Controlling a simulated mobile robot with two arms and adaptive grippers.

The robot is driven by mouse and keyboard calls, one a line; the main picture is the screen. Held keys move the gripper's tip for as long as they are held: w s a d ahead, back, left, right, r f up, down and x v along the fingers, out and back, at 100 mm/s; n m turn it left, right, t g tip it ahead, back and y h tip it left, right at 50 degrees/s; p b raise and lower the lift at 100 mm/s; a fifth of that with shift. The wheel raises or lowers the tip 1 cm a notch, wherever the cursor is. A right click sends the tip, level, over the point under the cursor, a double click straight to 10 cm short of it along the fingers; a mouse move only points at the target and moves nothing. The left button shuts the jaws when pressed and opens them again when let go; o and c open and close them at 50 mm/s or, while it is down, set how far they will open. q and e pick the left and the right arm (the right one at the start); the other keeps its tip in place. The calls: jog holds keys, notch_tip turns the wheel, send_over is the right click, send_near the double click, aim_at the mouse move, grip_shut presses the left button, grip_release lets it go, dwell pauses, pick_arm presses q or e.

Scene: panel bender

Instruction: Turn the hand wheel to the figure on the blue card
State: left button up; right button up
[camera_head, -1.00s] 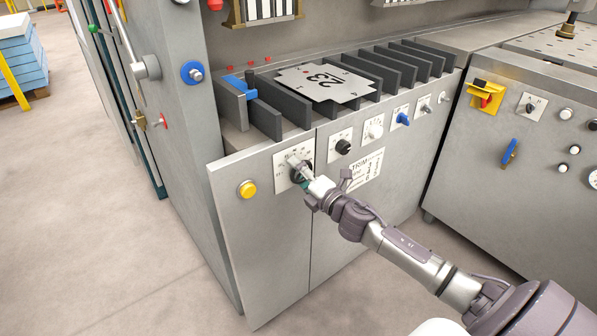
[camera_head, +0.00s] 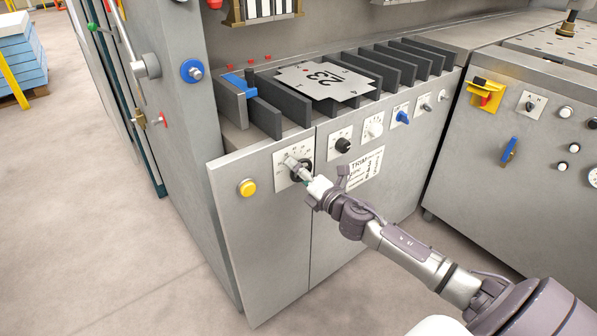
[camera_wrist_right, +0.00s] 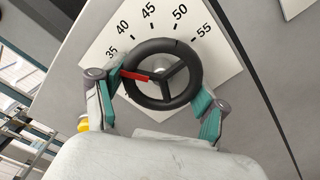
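The black hand wheel (camera_wrist_right: 190,52) has three spokes, one of them red. The red spoke points left, just below the 35 on the white dial plate (camera_wrist_right: 222,72), which reads 35 to 55. My right gripper (camera_wrist_right: 161,86) has its teal pads on opposite sides of the rim and appears to hold it. In the head view the right gripper (camera_head: 302,174) covers part of the wheel, in front of the dial plate (camera_head: 281,158). I see no blue card in these frames. My left gripper is not in view.
A yellow button (camera_head: 247,188) sits left of the dial. A black knob (camera_head: 343,145), a blue knob (camera_head: 402,117) and a white TRIM label (camera_head: 365,170) are to its right. Dark upright plates and a sheet marked 23 (camera_head: 345,88) lie above. Floor in front is clear.

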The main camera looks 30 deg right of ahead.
jog(key=o, duration=0.4)
jog(key=shift+s, duration=0.1)
jog(key=s, duration=0.8)
jog(key=s+d, duration=0.1)
jog(key=s, duration=0.3)
jog(key=shift+w, duration=0.1)
